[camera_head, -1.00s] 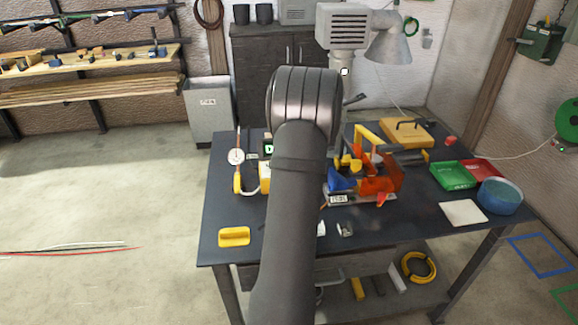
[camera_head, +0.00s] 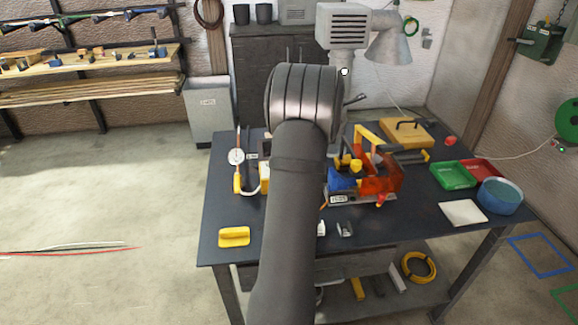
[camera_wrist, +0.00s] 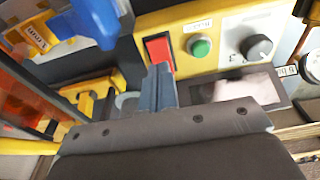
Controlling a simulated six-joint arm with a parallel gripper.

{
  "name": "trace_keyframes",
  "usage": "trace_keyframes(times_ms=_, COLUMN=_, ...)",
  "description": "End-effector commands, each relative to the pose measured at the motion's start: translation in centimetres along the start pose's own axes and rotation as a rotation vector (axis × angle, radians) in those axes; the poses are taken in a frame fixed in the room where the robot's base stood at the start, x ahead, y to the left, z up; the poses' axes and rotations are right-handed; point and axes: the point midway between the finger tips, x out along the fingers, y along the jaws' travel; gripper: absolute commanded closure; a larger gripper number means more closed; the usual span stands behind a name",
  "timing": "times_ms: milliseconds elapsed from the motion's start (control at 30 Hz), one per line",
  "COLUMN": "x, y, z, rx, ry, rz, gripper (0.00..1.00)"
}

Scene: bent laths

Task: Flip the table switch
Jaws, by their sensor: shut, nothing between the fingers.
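In the wrist view a red rocker switch (camera_wrist: 159,53) sits in a yellow panel (camera_wrist: 180,18), at the left of a green button (camera_wrist: 200,46) and a black knob (camera_wrist: 257,46). My gripper (camera_wrist: 161,68) is shut and empty. Its fingertips are at the lower edge of the red switch and cover part of it. I cannot tell whether they touch it. In the head view my own arm hides the gripper and the switch. A yellow housing (camera_head: 264,177) shows partly at the arm's left edge on the dark table (camera_head: 420,225).
A blue and orange clamp assembly (camera_head: 375,182) stands close at the right of my arm. A gauge (camera_head: 236,157) on a stand is at the left. A yellow block (camera_head: 234,236), green tray (camera_head: 453,175) and blue bowl (camera_head: 499,196) are farther out. The table's front left is mostly clear.

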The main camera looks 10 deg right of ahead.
Motion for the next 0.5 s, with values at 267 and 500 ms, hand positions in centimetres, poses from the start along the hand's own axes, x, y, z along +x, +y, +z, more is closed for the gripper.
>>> trace_keyframes(times_ms=267, x=-2.3, y=0.0, z=-0.4, rx=0.000, ry=0.001, rz=0.000, gripper=1.00)
trace_keyframes(times_ms=500, x=-3.8, y=0.0, z=-0.6, rx=0.000, ry=0.001, rz=0.000, gripper=1.00)
